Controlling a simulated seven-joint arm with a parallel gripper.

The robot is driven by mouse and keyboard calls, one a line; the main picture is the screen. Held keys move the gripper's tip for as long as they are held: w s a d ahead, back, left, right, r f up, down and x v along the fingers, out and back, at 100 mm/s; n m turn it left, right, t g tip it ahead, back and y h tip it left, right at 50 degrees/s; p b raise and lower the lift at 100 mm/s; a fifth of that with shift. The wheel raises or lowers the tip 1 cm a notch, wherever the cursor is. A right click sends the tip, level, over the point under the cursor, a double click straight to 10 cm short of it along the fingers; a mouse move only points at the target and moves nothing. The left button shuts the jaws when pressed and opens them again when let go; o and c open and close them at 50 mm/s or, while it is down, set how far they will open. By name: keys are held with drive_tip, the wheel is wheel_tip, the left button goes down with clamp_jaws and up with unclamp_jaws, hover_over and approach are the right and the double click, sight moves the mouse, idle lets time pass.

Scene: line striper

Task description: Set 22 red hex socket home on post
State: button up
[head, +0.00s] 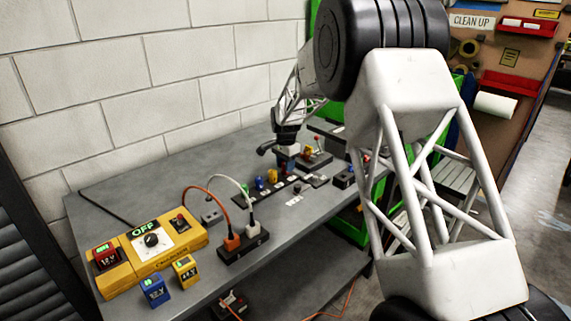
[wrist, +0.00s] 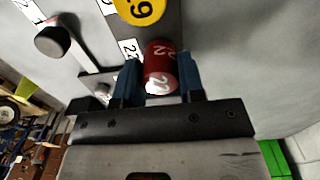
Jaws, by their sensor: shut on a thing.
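The red hex socket (wrist: 161,68), marked 22, is between the blue fingertips of my gripper (wrist: 160,82) in the wrist view. My gripper is shut on it. The socket is beside a white label reading 22 (wrist: 130,48) on the dark rail (wrist: 92,73). Its lower end and any post under it are hidden, so I cannot tell whether it is on a post or above one. In the head view my gripper (head: 287,152) is over the far part of the bench, and the red socket is not clear there.
A yellow socket (wrist: 140,10) stands close to the red one. A black knob-like post (wrist: 52,40) is to the left. In the head view, blue (head: 259,183) and green (head: 245,190) sockets stand in the row. A yellow power box (head: 150,250) occupies the near left bench.

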drive_tip(key=shift+f, duration=0.4)
drive_tip(key=o, duration=1.3)
drive_tip(key=shift+r, duration=0.2)
drive_tip(key=shift+r, duration=3.3)
drive_tip(key=shift+d+r, duration=0.1)
